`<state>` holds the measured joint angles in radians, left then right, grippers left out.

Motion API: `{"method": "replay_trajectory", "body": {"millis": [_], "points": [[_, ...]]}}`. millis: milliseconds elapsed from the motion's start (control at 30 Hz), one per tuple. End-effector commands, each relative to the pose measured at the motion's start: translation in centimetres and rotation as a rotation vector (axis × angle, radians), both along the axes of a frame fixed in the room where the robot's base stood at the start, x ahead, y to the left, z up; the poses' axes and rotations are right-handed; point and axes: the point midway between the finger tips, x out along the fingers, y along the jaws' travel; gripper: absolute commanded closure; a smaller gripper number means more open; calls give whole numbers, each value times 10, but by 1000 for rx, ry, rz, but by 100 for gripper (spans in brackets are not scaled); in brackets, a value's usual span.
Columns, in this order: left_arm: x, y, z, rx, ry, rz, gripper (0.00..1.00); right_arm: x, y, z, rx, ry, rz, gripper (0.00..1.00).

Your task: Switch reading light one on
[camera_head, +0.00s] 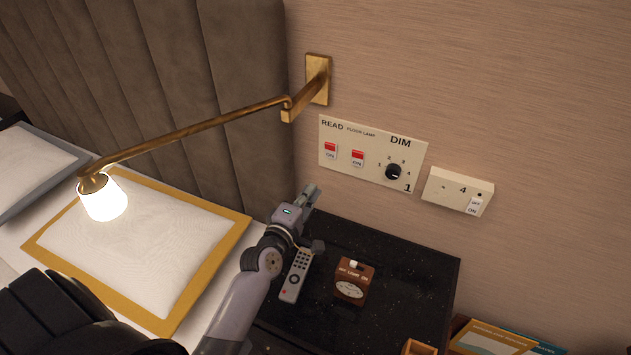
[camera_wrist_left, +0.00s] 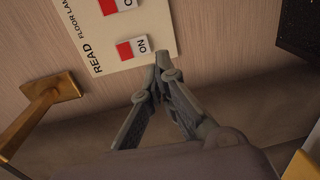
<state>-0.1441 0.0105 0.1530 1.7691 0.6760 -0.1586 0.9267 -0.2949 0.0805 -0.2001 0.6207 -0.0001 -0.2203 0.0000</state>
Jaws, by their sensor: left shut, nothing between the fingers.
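A cream wall panel (camera_head: 372,153) carries a READ switch (camera_head: 330,150), a FLOOR LAMP switch (camera_head: 357,158) and a black DIM knob (camera_head: 394,171). Both switches show red on top and "ON" on white below. The reading lamp's shade (camera_head: 102,199) glows on its brass arm. My left gripper (camera_head: 311,192) is shut and empty, below and left of the panel. In the left wrist view its fingertips (camera_wrist_left: 162,62) show close to the READ switch (camera_wrist_left: 132,48); whether they touch the panel cannot be told. My right gripper is not in view.
A black bedside table (camera_head: 405,262) holds a grey remote (camera_head: 295,276) and a small brown clock-like box (camera_head: 352,286). A small socket box (camera_head: 457,191) sits right of the panel. The brass wall mount (camera_head: 318,80) is above. A bed with pillows lies left.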

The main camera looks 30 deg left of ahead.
Motion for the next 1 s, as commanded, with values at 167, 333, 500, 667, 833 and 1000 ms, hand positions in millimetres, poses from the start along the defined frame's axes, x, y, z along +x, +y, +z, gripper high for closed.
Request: {"method": "replay_trajectory", "body": {"millis": [167,333,500,667,833,1000], "points": [[-26,-1,-4,1,1,0,100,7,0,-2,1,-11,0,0],[-36,-2,-4,1,0,0,100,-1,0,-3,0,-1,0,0],[-37,-2,-4,1,0,0,100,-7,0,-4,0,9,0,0],[-36,-2,-4,1,0,0,100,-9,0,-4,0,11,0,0],[-36,-2,-4,1,0,0,100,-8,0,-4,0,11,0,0],[-36,-2,-4,1,0,0,100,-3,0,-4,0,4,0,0]]}}
